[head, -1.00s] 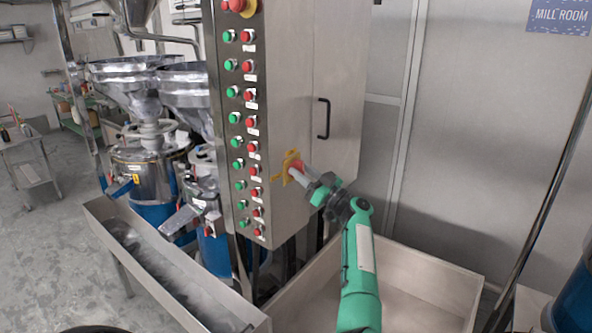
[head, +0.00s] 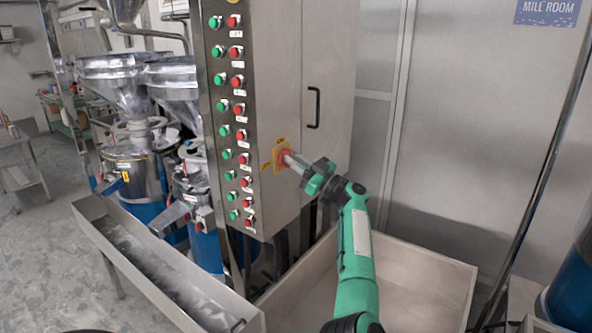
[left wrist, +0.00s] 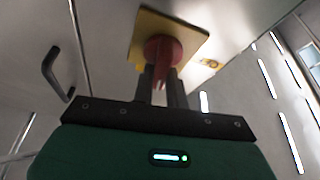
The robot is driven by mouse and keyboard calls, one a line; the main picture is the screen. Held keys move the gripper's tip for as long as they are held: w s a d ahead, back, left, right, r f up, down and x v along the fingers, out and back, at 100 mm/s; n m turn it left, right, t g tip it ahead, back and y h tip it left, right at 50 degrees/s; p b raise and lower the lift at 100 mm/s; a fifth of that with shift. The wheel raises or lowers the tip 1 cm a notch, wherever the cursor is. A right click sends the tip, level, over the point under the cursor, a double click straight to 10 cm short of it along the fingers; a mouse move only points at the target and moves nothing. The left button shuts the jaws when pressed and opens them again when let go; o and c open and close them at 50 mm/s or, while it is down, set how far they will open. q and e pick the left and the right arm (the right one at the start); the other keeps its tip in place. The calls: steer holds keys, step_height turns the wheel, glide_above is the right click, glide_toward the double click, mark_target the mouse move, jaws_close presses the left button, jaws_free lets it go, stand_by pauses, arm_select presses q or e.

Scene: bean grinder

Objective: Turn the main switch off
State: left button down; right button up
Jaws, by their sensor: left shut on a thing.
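The main switch is a red knob (left wrist: 162,50) on a square yellow plate (left wrist: 195,32), fixed to the side of the steel control cabinet. In the head view its yellow plate (head: 280,153) is partly covered by my gripper. My left gripper (head: 289,160) reaches the switch from the right, shut on the red knob. In the left wrist view its dark fingers (left wrist: 160,85) stand around the knob's stem. The switch's exact angle and any markings are hard to read. My right gripper is not in view.
Columns of green and red buttons (head: 229,130) run down the cabinet's front. A shallow open bin (head: 440,270) lies below my arm. Grinders with steel hoppers (head: 175,85) and a long trough (head: 160,265) stand to the left.

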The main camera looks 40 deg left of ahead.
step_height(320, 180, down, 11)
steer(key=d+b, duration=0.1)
steer(key=b, duration=0.9)
arm_select(q)
steer(key=shift+s+a+n+g+h+b, duration=0.1)
steer(key=shift+n+g+h+b, duration=0.8)
steer(key=shift+n, duration=2.3)
steer(key=shift+s+d+n+g+h+b, duration=0.1)
steer(key=shift+n+g+h+b, duration=0.85)
steer(key=shift+n, duration=2.25)
steer(key=shift+s+a+n+g+h+b, duration=0.1)
steer(key=shift+n+g+h+b, duration=0.8)
steer(key=shift+n, duration=2.3)
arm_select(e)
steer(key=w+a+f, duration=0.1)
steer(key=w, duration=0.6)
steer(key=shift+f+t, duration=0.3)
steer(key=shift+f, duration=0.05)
arm_select(q)
steer(key=shift+t+h, duration=0.35)
steer(key=shift+t, duration=0.1)
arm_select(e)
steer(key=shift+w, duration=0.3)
